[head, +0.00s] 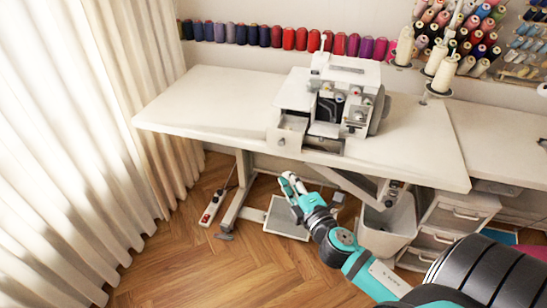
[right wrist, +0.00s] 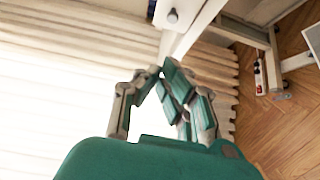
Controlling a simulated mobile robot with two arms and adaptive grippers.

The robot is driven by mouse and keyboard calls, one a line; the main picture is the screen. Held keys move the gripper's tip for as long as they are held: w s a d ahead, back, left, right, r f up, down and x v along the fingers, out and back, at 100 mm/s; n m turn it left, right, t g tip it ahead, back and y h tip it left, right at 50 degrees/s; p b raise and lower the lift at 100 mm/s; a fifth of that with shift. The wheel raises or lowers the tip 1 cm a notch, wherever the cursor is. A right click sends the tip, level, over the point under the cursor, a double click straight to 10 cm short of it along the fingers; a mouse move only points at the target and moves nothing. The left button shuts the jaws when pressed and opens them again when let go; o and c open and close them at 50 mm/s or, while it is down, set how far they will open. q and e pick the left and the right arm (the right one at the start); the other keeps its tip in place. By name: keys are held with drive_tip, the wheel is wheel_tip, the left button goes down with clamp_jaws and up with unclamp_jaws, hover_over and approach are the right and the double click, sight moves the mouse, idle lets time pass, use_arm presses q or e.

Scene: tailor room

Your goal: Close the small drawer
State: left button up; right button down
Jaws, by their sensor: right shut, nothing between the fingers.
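The small drawer (head: 286,137) is at the front left of the white sewing machine (head: 345,85). It sticks out toward me near the table's front edge, and its dark inside shows from above. A white front with a round knob, which looks like this drawer, shows at the top of the right wrist view (right wrist: 183,10). My right gripper (head: 287,179) is below and in front of the drawer, apart from it. Its fingers (right wrist: 158,72) come together at the tips with nothing between them. My left gripper is not in view.
The white table (head: 200,95) is mostly bare left of the machine. Curtains (head: 75,150) hang at the left. A power strip (head: 213,207) lies on the floor. A bin (head: 388,225) and a drawer cabinet (head: 450,220) stand under the table at the right.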

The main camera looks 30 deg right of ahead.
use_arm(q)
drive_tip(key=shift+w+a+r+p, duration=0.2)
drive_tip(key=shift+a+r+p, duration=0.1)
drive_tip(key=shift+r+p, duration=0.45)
use_arm(e)
drive_tip(key=w+d, duration=0.4)
drive_tip(key=w, duration=0.8)
drive_tip(key=shift+w+d+f, duration=0.15)
drive_tip(key=shift+d+f, duration=0.15)
drive_tip(key=shift+f, duration=0.05)
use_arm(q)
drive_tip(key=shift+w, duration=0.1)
